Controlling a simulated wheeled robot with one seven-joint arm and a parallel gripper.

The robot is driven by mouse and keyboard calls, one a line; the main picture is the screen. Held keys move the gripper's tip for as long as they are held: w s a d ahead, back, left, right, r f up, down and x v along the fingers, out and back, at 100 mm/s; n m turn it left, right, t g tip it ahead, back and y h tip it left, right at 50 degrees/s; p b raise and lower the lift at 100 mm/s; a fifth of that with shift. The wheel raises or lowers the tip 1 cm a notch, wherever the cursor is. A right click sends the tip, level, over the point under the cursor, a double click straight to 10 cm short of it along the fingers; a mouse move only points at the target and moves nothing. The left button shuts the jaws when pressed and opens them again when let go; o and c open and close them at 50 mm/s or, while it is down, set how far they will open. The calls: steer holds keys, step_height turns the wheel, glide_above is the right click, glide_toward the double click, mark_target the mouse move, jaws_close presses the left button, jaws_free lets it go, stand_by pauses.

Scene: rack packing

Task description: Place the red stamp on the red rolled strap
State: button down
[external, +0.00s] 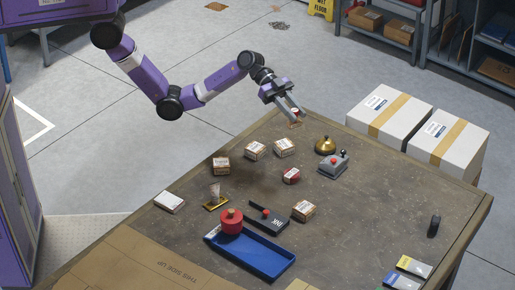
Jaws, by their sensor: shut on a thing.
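My gripper (296,117) is at the far edge of the table, shut on a small reddish-brown thing (295,124). The fingers hide much of it, and it is too small to tell what it is. A round red object with a small knob-like top (231,222) stands at the left end of the blue tray (272,268); I cannot tell whether it is one piece or two. A small red item with a pale label (291,176) lies in the middle of the table, apart from my gripper. I cannot tell for sure which is the stamp or the strap.
Small labelled boxes (255,150) stand around the middle. A brass bell (325,145) and a grey device with a red knob (334,164) stand right of my gripper. A black item (270,217) lies by the tray. The table's right part is mostly clear.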

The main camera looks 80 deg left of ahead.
step_height(320, 180, down, 20)
steer(key=shift+r+p, duration=0.15)
steer(key=shift+p, duration=0.15)
stand_by(0.4)
steer(key=c, duration=1.2)
jaws_free()
steer(key=shift+o, duration=0.2)
steer(key=shift+r, duration=0.1)
steer(key=b+v, duration=0.1)
steer(key=v, duration=1.1)
